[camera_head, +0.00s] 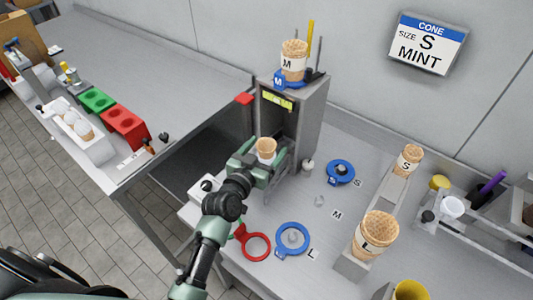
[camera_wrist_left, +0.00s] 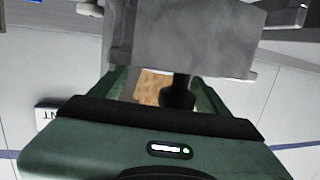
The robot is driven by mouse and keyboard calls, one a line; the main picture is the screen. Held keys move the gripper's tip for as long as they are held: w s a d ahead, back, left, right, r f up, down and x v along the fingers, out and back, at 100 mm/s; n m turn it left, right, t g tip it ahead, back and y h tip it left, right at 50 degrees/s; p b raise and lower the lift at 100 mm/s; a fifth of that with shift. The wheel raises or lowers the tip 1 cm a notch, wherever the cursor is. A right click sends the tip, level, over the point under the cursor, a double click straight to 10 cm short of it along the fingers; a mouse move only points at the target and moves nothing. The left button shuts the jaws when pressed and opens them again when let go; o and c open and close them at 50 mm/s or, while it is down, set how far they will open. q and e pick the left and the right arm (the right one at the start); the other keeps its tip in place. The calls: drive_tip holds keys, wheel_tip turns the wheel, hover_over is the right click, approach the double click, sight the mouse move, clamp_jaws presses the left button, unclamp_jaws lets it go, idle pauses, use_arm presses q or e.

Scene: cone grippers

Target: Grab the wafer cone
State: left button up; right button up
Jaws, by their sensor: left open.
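A small tan wafer cone (camera_head: 266,146) stands at the front of a tall grey dispenser (camera_head: 312,115). My left gripper (camera_head: 262,158) is at this cone, with its jaws open on either side of it. In the left wrist view a patch of waffle texture of the cone (camera_wrist_left: 151,88) shows between the green fingers of the left gripper (camera_wrist_left: 160,90). Most of the cone is hidden there, and I cannot tell whether the fingers touch it. A cone marked M (camera_head: 294,60) stands on top of the dispenser. My right gripper is not in view.
A cone marked S (camera_head: 408,160) and a large one marked L (camera_head: 376,235) stand on a rack to the right. Blue rings (camera_head: 292,239) and a red ring (camera_head: 256,246) lie on the counter. A wall sign (camera_head: 427,43) reads cone size S, mint.

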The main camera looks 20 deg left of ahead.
use_arm(q)
drive_tip(key=shift+w, duration=0.1)
drive_tip(key=c, duration=0.9)
